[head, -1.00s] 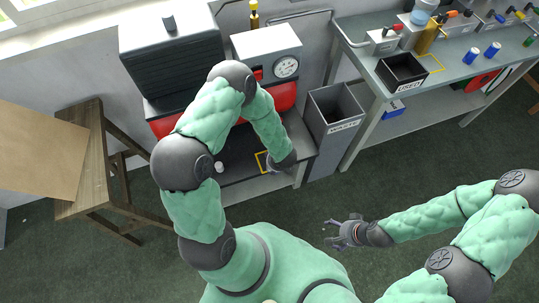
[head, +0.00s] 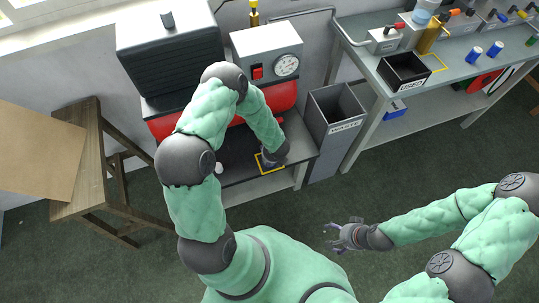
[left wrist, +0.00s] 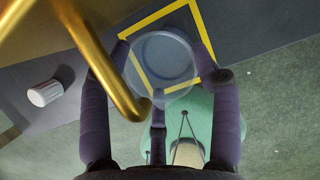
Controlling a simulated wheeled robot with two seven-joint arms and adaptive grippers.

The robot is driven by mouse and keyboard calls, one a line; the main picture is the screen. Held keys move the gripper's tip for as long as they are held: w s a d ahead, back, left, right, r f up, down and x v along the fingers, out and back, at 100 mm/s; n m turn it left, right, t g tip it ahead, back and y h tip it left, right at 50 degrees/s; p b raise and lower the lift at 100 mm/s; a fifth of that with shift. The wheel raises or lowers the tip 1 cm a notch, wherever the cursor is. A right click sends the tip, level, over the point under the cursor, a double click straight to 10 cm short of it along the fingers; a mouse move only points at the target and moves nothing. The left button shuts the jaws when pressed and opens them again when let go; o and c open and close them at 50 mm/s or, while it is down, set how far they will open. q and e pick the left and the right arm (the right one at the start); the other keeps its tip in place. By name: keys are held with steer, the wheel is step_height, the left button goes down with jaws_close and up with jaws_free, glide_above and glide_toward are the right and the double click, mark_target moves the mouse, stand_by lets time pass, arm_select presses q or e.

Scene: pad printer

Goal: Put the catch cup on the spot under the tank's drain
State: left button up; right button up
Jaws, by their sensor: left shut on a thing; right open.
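My left gripper (left wrist: 164,72) is shut on the catch cup (left wrist: 165,60), a clear round cup, in the left wrist view. The cup overlaps the yellow square outline (left wrist: 155,20) on the dark bench; I cannot tell whether it touches the surface. A brass drain pipe (left wrist: 100,66) bends down beside the cup, its end in front of the cup's near left rim. In the head view my left gripper (head: 271,161) is at the yellow outline (head: 262,170), and the cup is hard to make out. My right gripper (head: 334,235) is open and empty over the floor.
A small white ribbed cap (left wrist: 44,93) lies left on the bench; it also shows in the head view (head: 219,168). The grey waste bin (head: 335,112) stands right of the bench. A shelf table (head: 440,88) with a black tray (head: 404,69) is farther right.

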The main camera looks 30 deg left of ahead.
arm_select(q)
steer(key=shift+f, duration=0.1)
steer(key=o, duration=1)
